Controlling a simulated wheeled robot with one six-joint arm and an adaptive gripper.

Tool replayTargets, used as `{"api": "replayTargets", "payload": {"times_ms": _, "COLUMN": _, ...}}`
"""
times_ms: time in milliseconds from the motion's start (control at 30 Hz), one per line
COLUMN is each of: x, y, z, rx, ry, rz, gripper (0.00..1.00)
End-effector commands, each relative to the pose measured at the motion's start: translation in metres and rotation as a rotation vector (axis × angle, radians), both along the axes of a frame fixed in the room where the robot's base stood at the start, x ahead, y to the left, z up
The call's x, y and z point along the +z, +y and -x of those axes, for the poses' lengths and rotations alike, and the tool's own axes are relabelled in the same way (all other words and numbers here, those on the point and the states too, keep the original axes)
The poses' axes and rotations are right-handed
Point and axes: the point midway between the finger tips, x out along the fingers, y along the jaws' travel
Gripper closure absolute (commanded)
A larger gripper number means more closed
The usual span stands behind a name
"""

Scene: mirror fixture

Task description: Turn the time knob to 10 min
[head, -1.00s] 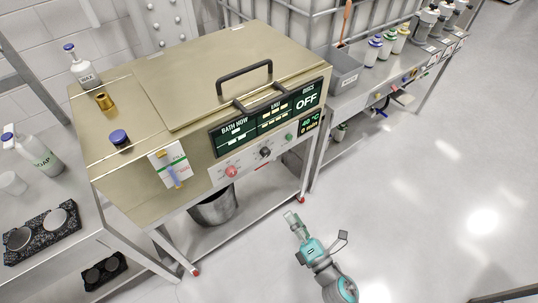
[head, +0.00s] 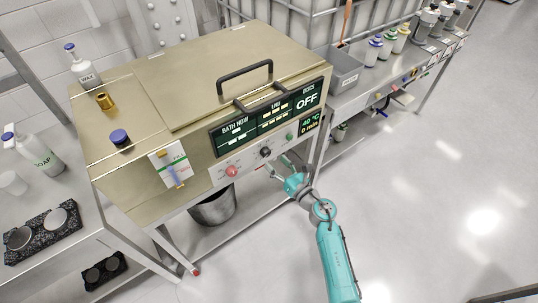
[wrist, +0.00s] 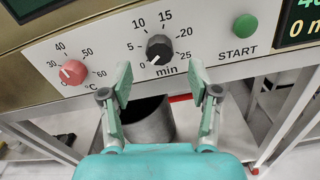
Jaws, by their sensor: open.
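The time knob (wrist: 159,48) is a dark round knob in the wrist view, with a scale from 0 to 25 marked "min". Its white pointer mark sits at the lower left, near 0. In the head view the knob (head: 265,152) is on the front panel of the brass-coloured bath (head: 190,180). My gripper (wrist: 166,82) is open and empty, its two fingers just below the knob and to either side of it in the picture. They do not appear to touch it. In the head view my gripper (head: 277,166) is close in front of the panel.
A red temperature knob (wrist: 73,72) is left of the time knob, and a green START button (wrist: 245,26) is right. The display (head: 309,123) reads 40 °C and 0 min. A bucket (head: 213,209) stands underneath. The floor at right is clear.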

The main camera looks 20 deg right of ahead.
Motion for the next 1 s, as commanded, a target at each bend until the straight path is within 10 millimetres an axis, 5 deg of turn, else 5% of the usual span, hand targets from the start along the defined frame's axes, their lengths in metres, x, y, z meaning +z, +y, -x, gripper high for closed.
{"api": "replayTargets", "payload": {"times_ms": 300, "x": 0.000, "y": 0.014, "z": -0.042, "rx": 0.001, "ry": 0.000, "rz": -0.001, "gripper": 0.39}}
{"api": "replayTargets", "payload": {"times_ms": 733, "x": 0.000, "y": 0.016, "z": -0.049, "rx": 0.000, "ry": 0.001, "rz": -0.002, "gripper": 0.39}}
{"api": "replayTargets", "payload": {"times_ms": 967, "x": 0.000, "y": 0.016, "z": -0.049, "rx": 0.000, "ry": 0.001, "rz": -0.002, "gripper": 0.96}}
{"api": "replayTargets", "payload": {"times_ms": 1000, "x": 0.000, "y": 0.016, "z": -0.049, "rx": 0.000, "ry": 0.001, "rz": -0.002, "gripper": 0.98}}
